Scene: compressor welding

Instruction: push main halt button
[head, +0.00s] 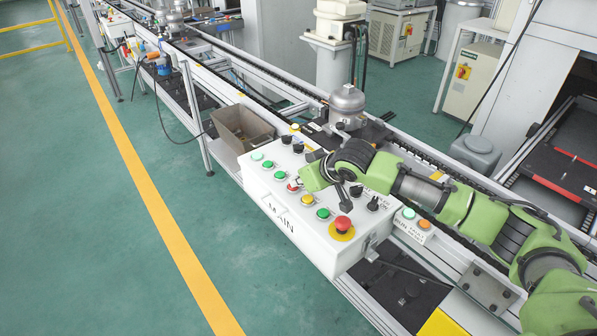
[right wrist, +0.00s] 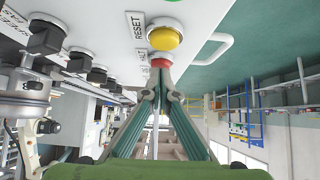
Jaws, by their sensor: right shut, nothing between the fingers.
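The white control box marked MAIN (head: 279,214) sits at the edge of the conveyor line in the head view. A small red button (head: 292,187) is in its row of buttons, between a green one and a yellow one. In the right wrist view the red button (right wrist: 160,63) has a partly hidden label that seems to read HALT. My right gripper (right wrist: 160,74) is shut and empty, its fingertips right at the red button and partly covering it. I cannot tell whether they touch it. My left gripper is not in view.
A yellow button (right wrist: 164,38) labelled RESET is close to the red one. A red mushroom button (head: 343,223) on a yellow base stands at the box's near corner. Black knobs line the box's other side. A brown bin (head: 243,127) sits beyond the box. The floor at left is clear.

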